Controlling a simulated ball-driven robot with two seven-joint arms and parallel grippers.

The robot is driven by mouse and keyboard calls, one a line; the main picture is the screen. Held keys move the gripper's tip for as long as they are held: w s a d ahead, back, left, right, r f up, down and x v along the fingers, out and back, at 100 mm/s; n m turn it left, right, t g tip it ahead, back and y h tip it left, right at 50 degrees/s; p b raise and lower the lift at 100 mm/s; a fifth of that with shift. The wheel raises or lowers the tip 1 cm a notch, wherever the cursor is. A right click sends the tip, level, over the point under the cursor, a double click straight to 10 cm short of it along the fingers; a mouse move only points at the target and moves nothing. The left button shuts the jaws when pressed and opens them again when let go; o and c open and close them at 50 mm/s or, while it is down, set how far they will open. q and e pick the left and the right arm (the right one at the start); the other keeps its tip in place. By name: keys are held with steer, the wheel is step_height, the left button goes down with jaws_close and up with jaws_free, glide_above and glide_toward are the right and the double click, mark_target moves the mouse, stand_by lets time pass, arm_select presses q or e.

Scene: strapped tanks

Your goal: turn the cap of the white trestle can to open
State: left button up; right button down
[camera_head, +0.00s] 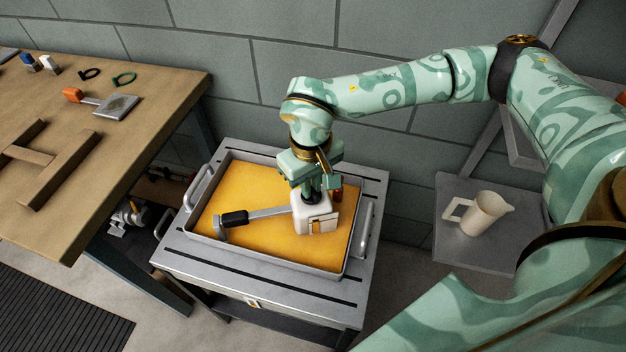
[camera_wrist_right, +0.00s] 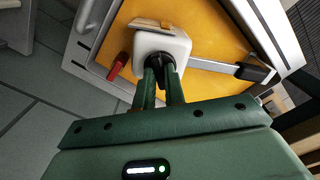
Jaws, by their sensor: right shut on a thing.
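The white can (camera_head: 316,218) stands in the orange-floored tray (camera_head: 282,262), right of its middle. It also shows in the wrist view (camera_wrist_right: 176,44). Its dark cap (camera_wrist_right: 160,62) is on top and mostly hidden between my fingers. My right gripper (camera_head: 317,192) comes down from above and is shut on the cap; its two green fingers show in the wrist view (camera_wrist_right: 160,80). How far the cap is turned cannot be told. My left gripper is not in view.
A silver bar with a black grip (camera_head: 235,218) reaches from the can toward the tray's left wall. A small red thing (camera_wrist_right: 115,70) is near the can. A pitcher (camera_head: 486,215) stands on a grey shelf at right. A wooden table (camera_head: 140,150) with loose items is at left.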

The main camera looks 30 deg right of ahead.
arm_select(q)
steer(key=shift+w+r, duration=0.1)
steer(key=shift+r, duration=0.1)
arm_select(e)
steer(key=shift+n, duration=0.4)
steer(key=shift+r+n+p, duration=0.15)
steer(key=shift+n+p, duration=0.6)
steer(key=shift+n, duration=0.15)
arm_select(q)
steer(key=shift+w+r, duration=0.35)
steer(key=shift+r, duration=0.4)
arm_select(e)
steer(key=shift+n, duration=0.5)
steer(key=shift+f, duration=0.2)
